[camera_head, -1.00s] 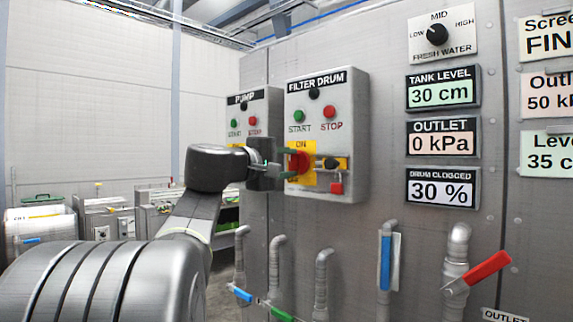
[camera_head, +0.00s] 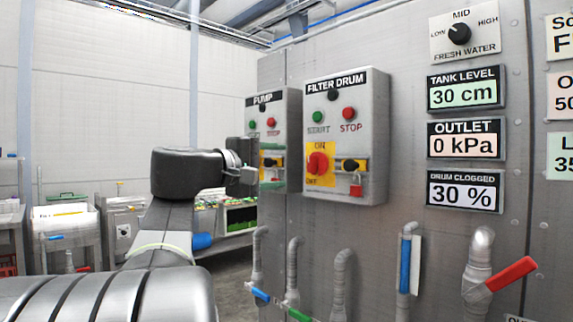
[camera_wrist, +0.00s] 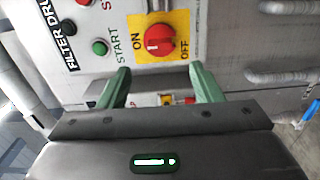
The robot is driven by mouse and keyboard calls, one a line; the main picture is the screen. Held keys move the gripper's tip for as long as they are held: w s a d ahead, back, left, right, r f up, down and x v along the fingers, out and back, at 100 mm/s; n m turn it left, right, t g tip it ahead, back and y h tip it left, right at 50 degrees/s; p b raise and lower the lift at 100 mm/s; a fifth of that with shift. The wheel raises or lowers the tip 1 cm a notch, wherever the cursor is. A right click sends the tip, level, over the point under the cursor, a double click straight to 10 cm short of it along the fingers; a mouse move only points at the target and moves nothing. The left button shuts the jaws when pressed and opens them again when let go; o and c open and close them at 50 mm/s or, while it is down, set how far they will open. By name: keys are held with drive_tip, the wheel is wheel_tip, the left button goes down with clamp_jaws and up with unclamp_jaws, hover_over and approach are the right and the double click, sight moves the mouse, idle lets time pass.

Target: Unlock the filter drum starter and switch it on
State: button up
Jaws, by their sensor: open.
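The grey filter drum starter box (camera_head: 376,110) hangs on the panel wall, with a green START button (camera_head: 317,117) and a red STOP button (camera_head: 348,113). Its red rotary switch (camera_head: 318,163) sits on a yellow ON/OFF plate and also shows in the wrist view (camera_wrist: 159,40); I cannot tell its exact setting. A red padlock (camera_head: 356,187) hangs below a black knob (camera_head: 351,166) right of the switch. My gripper (camera_wrist: 160,82) is open and empty, its green fingers apart and away from the switch. In the head view it is left of the box, in front of the pump box.
The similar pump starter box (camera_head: 292,120) stands left of the filter drum box, partly hidden by my arm. Pipes with coloured valve handles, including a red lever (camera_head: 511,273), stick out below. Display panels (camera_head: 465,89) are on the right. Tubs and benches stand at the back left.

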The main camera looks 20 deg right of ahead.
sight(309, 164)
drive_tip(key=v, duration=0.4)
drive_tip(key=shift+s+a, duration=0.1)
idle(0.3)
drive_tip(key=x, duration=1.4)
drive_tip(key=shift+b, duration=0.35)
drive_tip(key=shift+a, duration=0.1)
drive_tip(key=shift+a, duration=0.1)
